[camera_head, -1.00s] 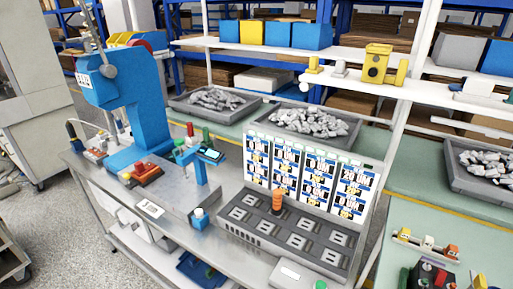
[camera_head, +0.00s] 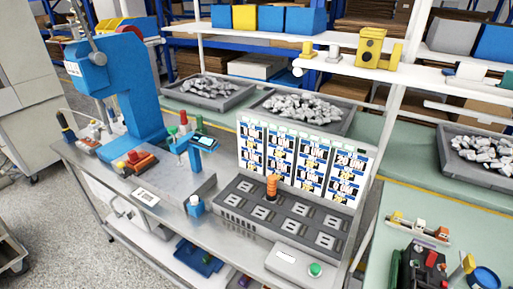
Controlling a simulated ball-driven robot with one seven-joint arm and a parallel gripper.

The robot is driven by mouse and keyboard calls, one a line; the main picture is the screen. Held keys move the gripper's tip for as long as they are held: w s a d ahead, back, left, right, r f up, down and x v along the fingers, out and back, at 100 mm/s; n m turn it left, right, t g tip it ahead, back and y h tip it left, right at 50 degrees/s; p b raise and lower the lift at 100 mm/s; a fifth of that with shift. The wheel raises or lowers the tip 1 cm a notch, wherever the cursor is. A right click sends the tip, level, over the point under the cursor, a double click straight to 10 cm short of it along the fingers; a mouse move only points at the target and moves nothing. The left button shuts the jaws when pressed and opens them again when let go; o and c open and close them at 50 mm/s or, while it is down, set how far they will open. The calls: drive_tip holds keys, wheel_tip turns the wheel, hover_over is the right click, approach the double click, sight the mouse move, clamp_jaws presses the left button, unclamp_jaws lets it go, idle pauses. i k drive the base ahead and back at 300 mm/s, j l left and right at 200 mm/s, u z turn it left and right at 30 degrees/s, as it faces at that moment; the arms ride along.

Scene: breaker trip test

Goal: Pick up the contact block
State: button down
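I cannot tell for sure which piece is the contact block. On the green bench at the lower right, small white, yellow and orange-brown blocks sit in a row on a rail (camera_head: 420,229). In front of them stands a black device (camera_head: 422,272) with a red part on top, cut by the picture's bottom edge. On the grey table, a red and orange piece (camera_head: 138,161) lies by the foot of the blue press (camera_head: 132,98). My gripper is not in view.
A grey slotted test bed (camera_head: 285,217) with an orange beacon (camera_head: 272,187) stands before a label board (camera_head: 303,160). A white box (camera_head: 295,262) with a green button is in front. Trays of grey parts (camera_head: 305,108) stand behind. Grey floor is open at left.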

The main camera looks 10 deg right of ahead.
sight(271, 193)
drive_tip(key=i+j+u, duration=0.1)
drive_tip(key=u, duration=0.25)
drive_tip(key=i+u, duration=0.5)
drive_tip(key=u, duration=0.2)
